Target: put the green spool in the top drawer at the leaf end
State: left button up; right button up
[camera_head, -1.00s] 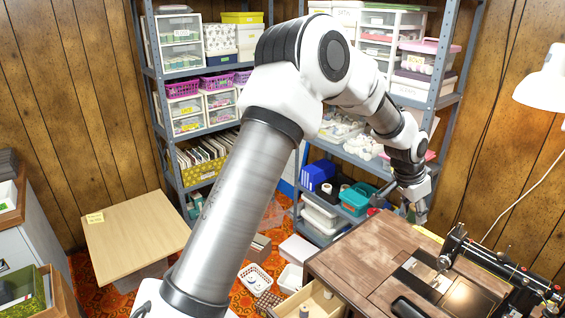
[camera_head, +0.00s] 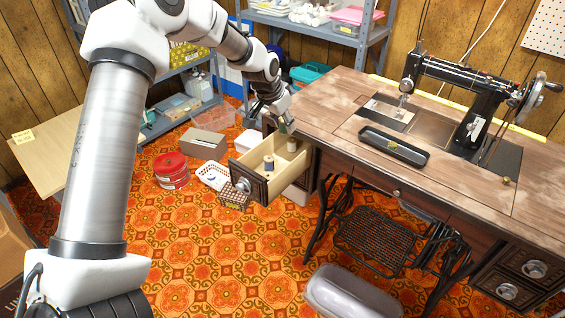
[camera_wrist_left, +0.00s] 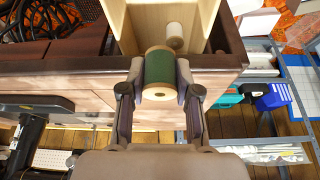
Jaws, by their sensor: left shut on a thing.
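The green spool (camera_wrist_left: 159,67) is held between the fingers of my left gripper (camera_wrist_left: 159,82) in the left wrist view. In the head view my left gripper (camera_head: 285,122) hangs at the tabletop's left end, over the back part of the open top drawer (camera_head: 246,172). A bit of the green spool (camera_head: 291,127) shows below the fingers. The drawer (camera_wrist_left: 125,22) lies beyond the spool in the wrist view. A blue spool (camera_head: 268,163) and a pale spool (camera_head: 292,145) stand inside it. My right gripper is not in view.
The sewing machine (camera_head: 480,95) and a black tray (camera_head: 393,147) are on the wooden tabletop (camera_head: 335,105). A white basket (camera_head: 213,176), a red tin (camera_head: 171,170) and a grey bin (camera_head: 350,293) stand on the patterned floor. Shelves are behind the drawer.

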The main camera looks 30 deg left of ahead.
pick_arm(q)
jog(key=b, duration=0.1)
send_over(287, 162)
jog(key=s, duration=0.1)
notch_tip(287, 162, down, 8)
jog(key=shift+s+a+f, duration=0.1)
jog(key=shift+s+a, duration=0.05)
notch_tip(287, 162, down, 4)
jog(key=shift+f+b, duration=0.2)
jog(key=shift+b, duration=0.5)
jog(key=shift+f, duration=0.1)
jog(key=o, duration=0.8)
